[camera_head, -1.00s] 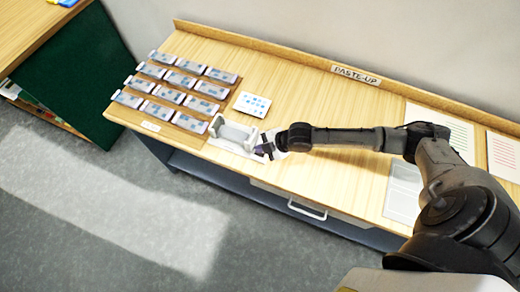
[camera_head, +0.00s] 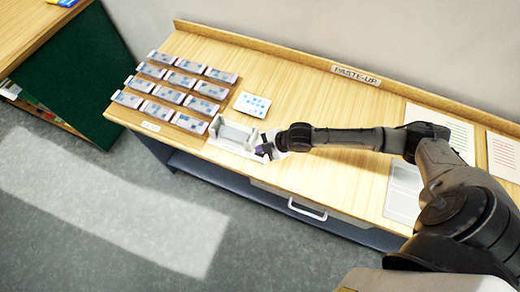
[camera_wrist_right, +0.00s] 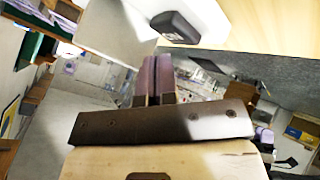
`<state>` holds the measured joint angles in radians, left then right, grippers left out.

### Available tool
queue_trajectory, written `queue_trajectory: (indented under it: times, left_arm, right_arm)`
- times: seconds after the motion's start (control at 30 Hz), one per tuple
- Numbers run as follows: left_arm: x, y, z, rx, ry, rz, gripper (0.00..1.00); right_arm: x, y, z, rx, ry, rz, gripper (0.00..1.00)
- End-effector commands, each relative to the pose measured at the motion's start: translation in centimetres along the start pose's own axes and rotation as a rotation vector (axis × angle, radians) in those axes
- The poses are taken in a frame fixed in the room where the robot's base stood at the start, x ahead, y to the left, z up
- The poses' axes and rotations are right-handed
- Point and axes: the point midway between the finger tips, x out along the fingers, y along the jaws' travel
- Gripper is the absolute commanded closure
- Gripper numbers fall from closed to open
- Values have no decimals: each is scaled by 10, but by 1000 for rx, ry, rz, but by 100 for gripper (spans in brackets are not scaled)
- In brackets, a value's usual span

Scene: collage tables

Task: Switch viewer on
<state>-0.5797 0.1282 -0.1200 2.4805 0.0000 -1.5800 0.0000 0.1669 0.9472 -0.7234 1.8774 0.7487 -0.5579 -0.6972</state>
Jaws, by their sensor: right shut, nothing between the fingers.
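The viewer (camera_head: 235,136) is a white device with a pale grey middle, near the front edge of the paste-up table. My right gripper (camera_head: 265,149) is at its right end, low over the table. In the right wrist view, my shut, empty fingers (camera_wrist_right: 152,72) point towards a black switch-like block (camera_wrist_right: 176,27) with a small light label I cannot read. The block sits on a white surface, just beyond the fingertips. I cannot tell whether they touch it. My left gripper is not in view.
Rows of small cards on racks (camera_head: 171,90) stand left of the viewer on the table (camera_head: 310,100). A white card with blue marks (camera_head: 252,105) lies behind it. Printed sheets (camera_head: 440,130) lie at the right, beyond my arm. A drawer handle (camera_head: 307,209) projects below the front edge.

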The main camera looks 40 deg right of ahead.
Motion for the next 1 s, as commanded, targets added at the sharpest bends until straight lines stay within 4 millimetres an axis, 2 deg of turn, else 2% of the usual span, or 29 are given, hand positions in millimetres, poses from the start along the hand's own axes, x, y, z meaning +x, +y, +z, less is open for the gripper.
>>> queue_trajectory:
  times: [1.0]
  left_arm:
    - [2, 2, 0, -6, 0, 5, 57]
  right_arm:
    - [7, -5, 5, 0, -1, -1, 100]
